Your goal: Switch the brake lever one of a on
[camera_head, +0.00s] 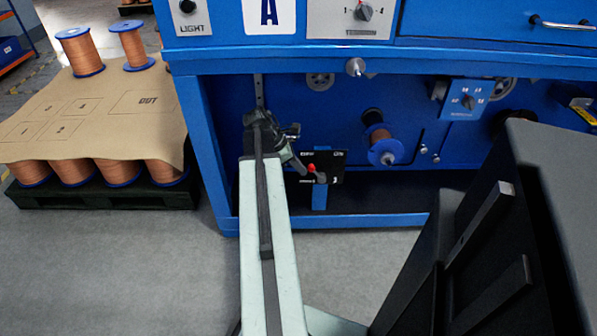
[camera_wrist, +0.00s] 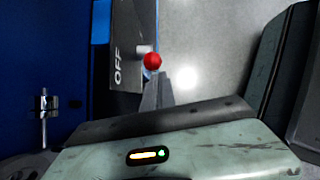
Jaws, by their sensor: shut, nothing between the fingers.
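The brake lever's red knob (camera_head: 311,168) shows in the head view in front of a black plate (camera_head: 338,162) low on the blue machine marked A (camera_head: 268,12). In the wrist view the red knob (camera_wrist: 152,61) is beside the plate's edge, and the plate (camera_wrist: 125,45) bears the word OFF, turned sideways. My gripper (camera_head: 303,168) is at the knob's left in the head view. In the wrist view its grey fingers (camera_wrist: 155,90) are shut, with their tips just below the knob. I cannot tell whether they touch it. Most of the lever's shaft is hard to make out.
A copper wire spool (camera_head: 383,148) and a small blue knob panel (camera_head: 466,100) sit to the plate's right. A pallet of copper spools under cardboard (camera_head: 100,110) stands at the left. A metal fitting (camera_wrist: 43,103) shows in the wrist view. Grey floor lies in front.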

